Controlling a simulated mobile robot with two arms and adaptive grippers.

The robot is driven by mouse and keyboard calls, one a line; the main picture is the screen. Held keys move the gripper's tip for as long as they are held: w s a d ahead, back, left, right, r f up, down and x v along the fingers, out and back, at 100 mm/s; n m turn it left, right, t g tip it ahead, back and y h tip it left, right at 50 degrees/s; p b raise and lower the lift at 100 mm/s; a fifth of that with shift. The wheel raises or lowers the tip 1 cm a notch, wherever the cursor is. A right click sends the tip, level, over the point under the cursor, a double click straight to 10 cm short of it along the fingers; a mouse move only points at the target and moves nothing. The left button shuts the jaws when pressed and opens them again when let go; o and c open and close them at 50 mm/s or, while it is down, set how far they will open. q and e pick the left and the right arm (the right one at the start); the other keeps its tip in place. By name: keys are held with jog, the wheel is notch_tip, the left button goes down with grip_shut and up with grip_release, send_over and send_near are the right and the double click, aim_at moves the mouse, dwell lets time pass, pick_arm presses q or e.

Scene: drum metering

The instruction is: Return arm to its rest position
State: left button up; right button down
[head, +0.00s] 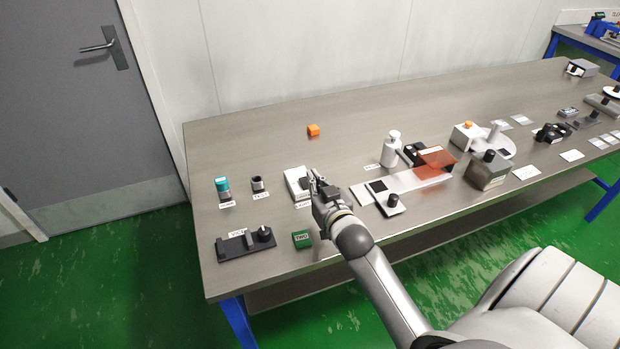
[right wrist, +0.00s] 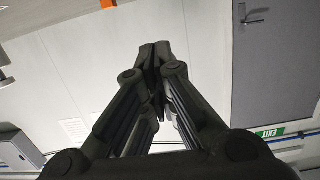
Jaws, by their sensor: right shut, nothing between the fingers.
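My right arm reaches in from the lower right of the head view. Its gripper (head: 316,180) is over the front part of the steel table (head: 260,155), right beside a white box (head: 296,182) that it partly covers. In the right wrist view the fingers of the right gripper (right wrist: 156,50) are together with nothing between them. Behind them that view shows wall and a door, upside down or tilted. My left gripper is not in either view.
Near the right gripper are a green block (head: 301,239), a black fixture (head: 245,242), a teal-capped vial (head: 222,188) and a small dark cup (head: 257,184). An orange cube (head: 313,130) lies farther back. A white bottle (head: 391,149) and an orange-covered device (head: 436,162) stand to the right.

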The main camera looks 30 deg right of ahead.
jog(key=shift+b+v, duration=0.35)
jog(key=shift+v, duration=2.5)
